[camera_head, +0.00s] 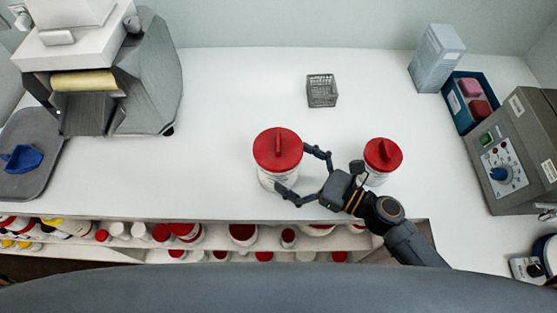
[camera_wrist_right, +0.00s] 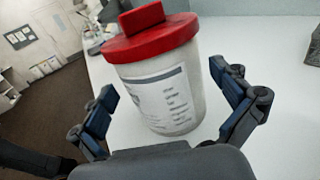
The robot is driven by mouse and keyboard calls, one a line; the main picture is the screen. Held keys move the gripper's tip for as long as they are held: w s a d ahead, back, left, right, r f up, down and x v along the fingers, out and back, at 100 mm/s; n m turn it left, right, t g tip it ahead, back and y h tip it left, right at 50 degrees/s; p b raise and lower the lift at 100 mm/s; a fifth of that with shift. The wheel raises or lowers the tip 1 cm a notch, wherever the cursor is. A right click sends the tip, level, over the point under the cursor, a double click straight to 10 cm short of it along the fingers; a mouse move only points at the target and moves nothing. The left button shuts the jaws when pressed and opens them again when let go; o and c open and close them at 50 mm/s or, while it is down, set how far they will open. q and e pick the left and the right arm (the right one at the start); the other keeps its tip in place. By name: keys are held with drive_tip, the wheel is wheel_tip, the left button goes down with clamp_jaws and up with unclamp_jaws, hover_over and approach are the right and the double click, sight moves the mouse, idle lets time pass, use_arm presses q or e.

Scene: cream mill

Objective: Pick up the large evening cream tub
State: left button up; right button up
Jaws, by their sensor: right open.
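A large white tub with a red lid (camera_head: 277,152) stands upright on the white counter (camera_head: 230,95). A smaller white tub with a red lid (camera_head: 382,157) stands to its right, partly hidden by my right arm. My left gripper is not in view.
A wire basket (camera_head: 321,91) stands at the back. A grey machine (camera_head: 515,150), a blue bin (camera_head: 470,98) and a pale box (camera_head: 436,58) are at the right. A larger machine (camera_head: 150,75) stands left. Shelves below the front edge hold several tubs.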

sight(280, 160)
drive_tip(key=x, duration=0.3)
drive_tip(key=shift+r+p, duration=0.15)
drive_tip(key=shift+p, duration=0.25)
drive_tip(key=shift+w+a, duration=0.15)
drive_tip(key=shift+a, duration=0.15)
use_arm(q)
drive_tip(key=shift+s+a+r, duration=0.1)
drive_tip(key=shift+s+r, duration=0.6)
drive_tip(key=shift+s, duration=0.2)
use_arm(e)
drive_tip(key=shift+c, duration=0.4)
drive_tip(key=shift+d, duration=0.1)
drive_tip(key=c, duration=0.7)
drive_tip(key=shift+c, duration=0.2)
